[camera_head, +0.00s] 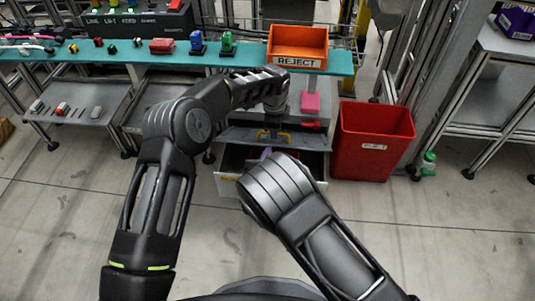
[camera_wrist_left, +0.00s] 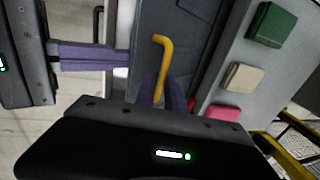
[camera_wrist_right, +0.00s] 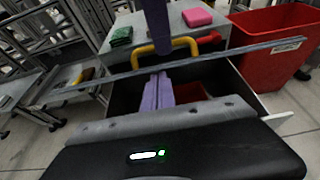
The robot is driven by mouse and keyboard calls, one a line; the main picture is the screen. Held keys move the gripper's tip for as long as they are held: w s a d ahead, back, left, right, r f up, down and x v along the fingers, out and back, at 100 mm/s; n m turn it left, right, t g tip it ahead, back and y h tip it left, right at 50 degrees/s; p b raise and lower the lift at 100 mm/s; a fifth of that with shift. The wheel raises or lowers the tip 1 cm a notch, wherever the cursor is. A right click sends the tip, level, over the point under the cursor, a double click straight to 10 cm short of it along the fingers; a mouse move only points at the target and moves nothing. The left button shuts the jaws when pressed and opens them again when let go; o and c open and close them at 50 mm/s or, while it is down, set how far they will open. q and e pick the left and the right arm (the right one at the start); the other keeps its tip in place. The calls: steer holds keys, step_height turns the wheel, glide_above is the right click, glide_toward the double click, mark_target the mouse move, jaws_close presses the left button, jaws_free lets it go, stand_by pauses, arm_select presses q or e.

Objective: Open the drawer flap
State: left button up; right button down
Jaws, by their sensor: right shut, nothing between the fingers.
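The drawer (camera_head: 228,180) stands below the bench, and its grey flap (camera_head: 240,135) is raised, showing the dark interior. The flap has a yellow handle (camera_head: 272,134), also in the left wrist view (camera_wrist_left: 164,45) and the right wrist view (camera_wrist_right: 185,41).
A red bin (camera_head: 374,142) stands right of the drawer. An orange reject tray (camera_head: 298,42) sits on the teal bench (camera_head: 150,55). A pink block (camera_head: 310,103) and a green block (camera_wrist_left: 272,25) lie on the surface behind the flap. Floor in front is clear.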

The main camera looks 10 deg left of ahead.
arm_select(q)
steer(key=o, duration=0.4)
steer(key=shift+s+f, duration=0.4)
steer(key=shift+o, duration=0.2)
steer(key=v, duration=1.2)
steer(key=shift+w+r, duration=0.25)
steer(key=shift+w, duration=0.05)
arm_select(e)
steer(key=shift+w+r, duration=0.15)
steer(key=shift+r, duration=0.05)
